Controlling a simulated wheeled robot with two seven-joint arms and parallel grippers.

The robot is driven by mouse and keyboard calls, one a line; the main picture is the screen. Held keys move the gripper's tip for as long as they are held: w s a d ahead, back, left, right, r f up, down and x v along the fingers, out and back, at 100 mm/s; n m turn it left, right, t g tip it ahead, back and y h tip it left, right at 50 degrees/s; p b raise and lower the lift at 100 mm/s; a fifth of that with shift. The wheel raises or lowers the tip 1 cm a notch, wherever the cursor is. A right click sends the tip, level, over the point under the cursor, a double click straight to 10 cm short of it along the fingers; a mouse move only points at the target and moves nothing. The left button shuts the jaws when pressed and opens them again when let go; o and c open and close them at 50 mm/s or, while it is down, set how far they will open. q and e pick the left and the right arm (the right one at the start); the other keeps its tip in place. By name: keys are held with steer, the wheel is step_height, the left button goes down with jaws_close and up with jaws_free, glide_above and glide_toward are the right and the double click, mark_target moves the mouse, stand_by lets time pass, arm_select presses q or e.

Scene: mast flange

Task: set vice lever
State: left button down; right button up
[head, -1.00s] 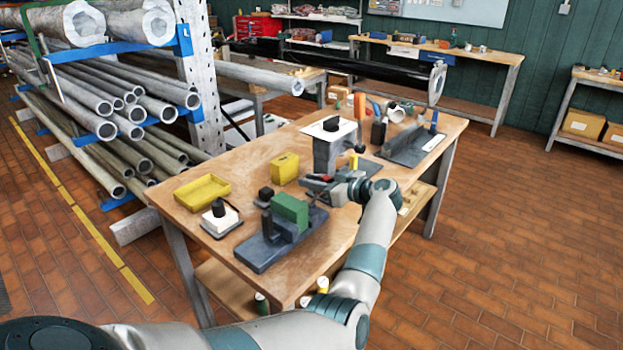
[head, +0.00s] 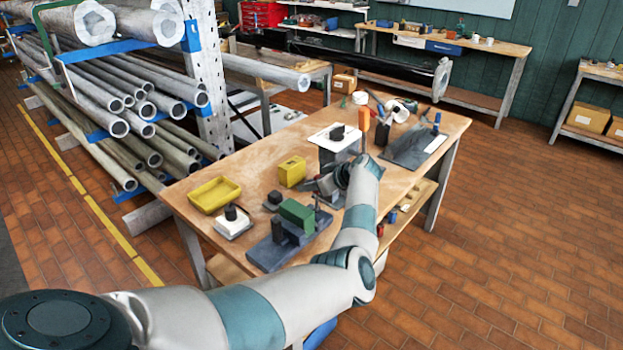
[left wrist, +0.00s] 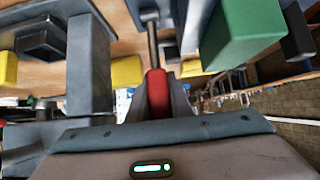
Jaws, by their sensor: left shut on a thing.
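The grey vice (head: 268,255) stands on the near part of the wooden bench, with a green block (head: 297,213) at its jaws. The green block also shows at the upper right of the left wrist view (left wrist: 240,32). A lever with a metal rod and red grip (left wrist: 157,92) is in the middle of that view. My left gripper (left wrist: 160,85) is shut around the red grip. In the head view my left gripper (head: 324,188) is small and partly hidden by my own arm, just beyond the vice. My right gripper is not in view.
A yellow tray (head: 214,194), a yellow box (head: 292,171) and a white-based block with a dark knob (head: 233,222) stand close to the vice. A grey pedestal with a white plate (head: 334,137) stands behind my gripper. Pipe racks (head: 150,110) line the left.

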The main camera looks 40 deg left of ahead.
arm_select(q)
steer(key=shift+a+f+p, duration=0.1)
steer(key=shift+a+p, duration=0.05)
steer(key=shift+p, duration=0.2)
steer(key=shift+h, duration=0.3)
steer(key=c, duration=1.6)
jaws_free()
steer(key=shift+a, duration=0.1)
steer(key=b+v, duration=0.4)
steer(key=v, duration=1.3)
steer(key=shift+w+d+b, duration=0.15)
steer(key=shift+d+b, duration=0.05)
steer(key=shift+b, duration=0.15)
